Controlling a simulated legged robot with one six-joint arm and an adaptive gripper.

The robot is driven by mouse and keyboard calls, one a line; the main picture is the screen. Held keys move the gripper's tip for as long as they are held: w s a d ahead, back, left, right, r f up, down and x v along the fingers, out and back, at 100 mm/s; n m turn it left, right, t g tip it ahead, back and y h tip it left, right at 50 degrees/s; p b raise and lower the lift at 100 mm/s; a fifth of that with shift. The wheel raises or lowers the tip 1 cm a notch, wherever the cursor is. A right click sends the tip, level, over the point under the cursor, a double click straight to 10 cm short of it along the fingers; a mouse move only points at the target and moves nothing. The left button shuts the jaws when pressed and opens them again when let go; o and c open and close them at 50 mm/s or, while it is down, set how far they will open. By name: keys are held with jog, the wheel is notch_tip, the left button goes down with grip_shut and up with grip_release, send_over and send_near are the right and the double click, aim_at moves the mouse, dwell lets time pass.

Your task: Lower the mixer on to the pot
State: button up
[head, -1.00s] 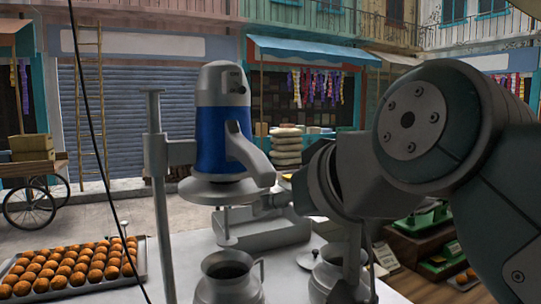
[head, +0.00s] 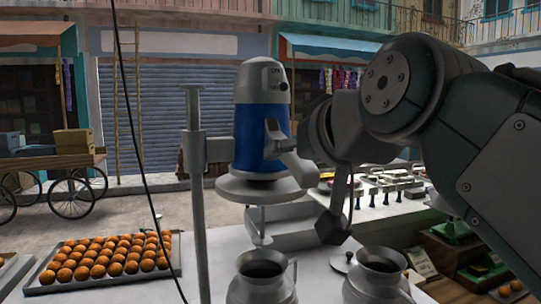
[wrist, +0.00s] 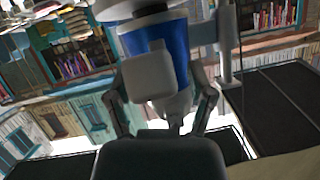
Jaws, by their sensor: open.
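The mixer (head: 262,130) has a blue body, a grey top with a switch, a grey side handle and a wide grey disc below. It is clamped to a grey upright post (head: 199,210). Its thin rod hangs above the open mouth of a metal pot (head: 262,282), with a gap between disc and pot. My gripper (head: 320,190) is at the right of the mixer, close to its handle. In the wrist view, my gripper (wrist: 161,95) is open, fingers spread either side of the grey handle (wrist: 150,75). Contact cannot be told.
A second metal pot (head: 378,278) stands right of the first, below my gripper. A tray of orange balls (head: 105,258) lies at the left. A grey open tray (head: 285,222) is behind the mixer. A dark cable (head: 130,130) hangs at the left.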

jog(key=shift+w+a+f, duration=0.15)
jog(key=shift+w, duration=0.25)
grip_shut()
notch_tip(320, 180, down, 16)
jog(key=shift+r, duration=0.25)
dwell(0.4)
grip_release()
jog(key=shift+s+r, duration=0.1)
jog(key=shift+r, duration=0.05)
